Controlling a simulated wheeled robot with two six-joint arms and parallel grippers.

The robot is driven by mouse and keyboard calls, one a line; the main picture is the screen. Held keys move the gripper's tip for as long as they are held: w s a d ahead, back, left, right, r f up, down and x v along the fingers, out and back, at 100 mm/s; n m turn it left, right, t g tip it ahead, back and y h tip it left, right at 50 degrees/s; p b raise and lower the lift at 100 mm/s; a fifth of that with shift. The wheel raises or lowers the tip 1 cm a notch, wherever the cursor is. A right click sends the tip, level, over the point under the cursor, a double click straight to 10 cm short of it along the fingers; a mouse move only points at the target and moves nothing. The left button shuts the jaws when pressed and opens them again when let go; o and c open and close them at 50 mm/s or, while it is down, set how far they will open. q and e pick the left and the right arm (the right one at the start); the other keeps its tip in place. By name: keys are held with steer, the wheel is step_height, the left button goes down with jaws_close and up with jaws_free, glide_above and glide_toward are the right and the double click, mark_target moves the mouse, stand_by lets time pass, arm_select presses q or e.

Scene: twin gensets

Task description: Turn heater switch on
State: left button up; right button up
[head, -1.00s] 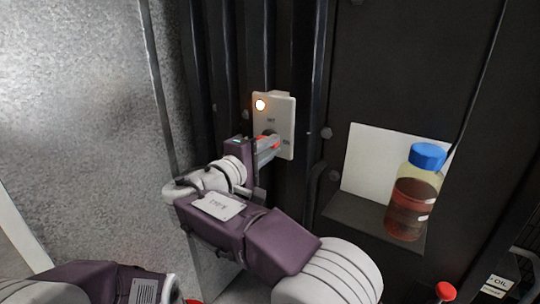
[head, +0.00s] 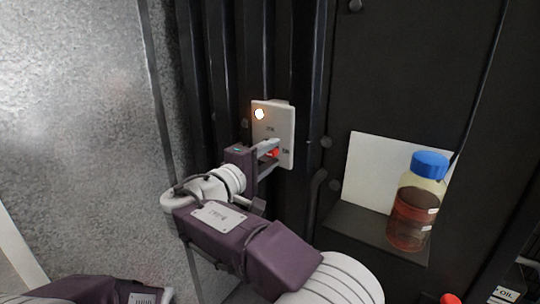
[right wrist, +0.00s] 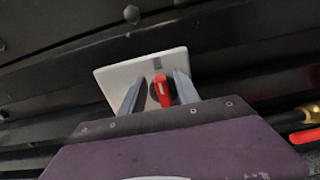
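The heater switch is a white plate (head: 273,125) on the dark ribbed panel, with a small lit lamp (head: 259,114) at its top left. Its red handle (head: 272,153) is partly hidden by my right gripper in the head view. My right gripper (head: 268,158) is at the plate, its fingers apart on either side of the handle. In the right wrist view the red handle (right wrist: 162,90) stands between the two fingers (right wrist: 158,92), with a visible gap on each side. The plate's lettering is too small to read surely. My left gripper is out of view.
A bottle (head: 416,205) with a blue cap and dark red liquid stands on a small shelf right of the switch. A galvanized metal sheet (head: 75,130) fills the left. A red knob (head: 451,299) shows at the bottom right.

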steer(key=v, duration=0.9)
